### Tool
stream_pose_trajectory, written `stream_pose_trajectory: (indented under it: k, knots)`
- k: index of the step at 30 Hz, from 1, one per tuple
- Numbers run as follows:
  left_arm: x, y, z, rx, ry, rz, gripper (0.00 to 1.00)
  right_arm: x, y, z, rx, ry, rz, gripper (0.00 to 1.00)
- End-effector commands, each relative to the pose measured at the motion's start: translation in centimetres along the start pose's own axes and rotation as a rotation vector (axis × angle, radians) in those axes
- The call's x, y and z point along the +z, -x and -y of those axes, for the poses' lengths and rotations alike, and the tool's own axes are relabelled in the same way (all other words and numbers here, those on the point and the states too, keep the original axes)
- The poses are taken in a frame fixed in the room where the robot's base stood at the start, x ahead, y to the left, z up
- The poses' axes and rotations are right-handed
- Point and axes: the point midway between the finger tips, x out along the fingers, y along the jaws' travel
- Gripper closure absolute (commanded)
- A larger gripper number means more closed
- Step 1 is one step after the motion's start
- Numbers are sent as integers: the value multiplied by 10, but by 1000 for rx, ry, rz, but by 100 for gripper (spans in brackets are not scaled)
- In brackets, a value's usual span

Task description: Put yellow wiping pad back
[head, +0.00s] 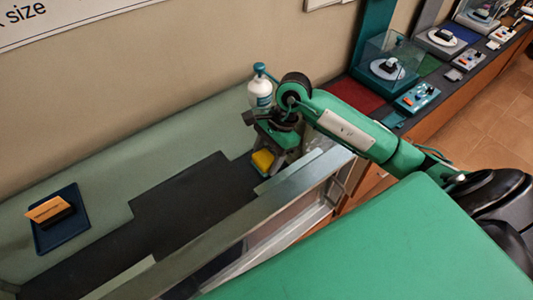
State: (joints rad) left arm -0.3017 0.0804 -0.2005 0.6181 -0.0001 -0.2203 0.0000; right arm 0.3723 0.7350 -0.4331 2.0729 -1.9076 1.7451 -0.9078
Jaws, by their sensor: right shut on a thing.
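The yellow wiping pad (262,160) shows as a small yellow block at the lower end of my right gripper (266,152), near the middle of the head view. My right gripper points down and is shut on the pad. The fingers hide part of the pad, and I cannot tell whether it touches the counter. My left gripper is not in view.
A white bottle (260,92) with a teal top stands just behind my right gripper. A dark blue tray (62,237) at the left holds an orange and black block (49,209). Dark mat (180,200) between them is clear. A metal-framed edge (240,222) runs along the front. Exhibits (388,66) stand at the upper right.

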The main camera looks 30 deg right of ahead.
Motion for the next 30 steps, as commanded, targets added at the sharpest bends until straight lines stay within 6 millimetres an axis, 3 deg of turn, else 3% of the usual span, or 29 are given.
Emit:
stream_pose_trajectory:
  k: [12,13,16,28,30]
  knots:
    - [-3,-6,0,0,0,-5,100,-2,-5,0,-1,1,-1,66]
    - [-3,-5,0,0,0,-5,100,-2,-4,0,-1,1,-1,41]
    - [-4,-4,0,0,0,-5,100,-2,-3,0,-1,1,0,23]
    - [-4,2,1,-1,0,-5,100,0,1,0,0,0,0,23]
    - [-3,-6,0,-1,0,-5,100,-2,5,1,-5,2,-2,23]
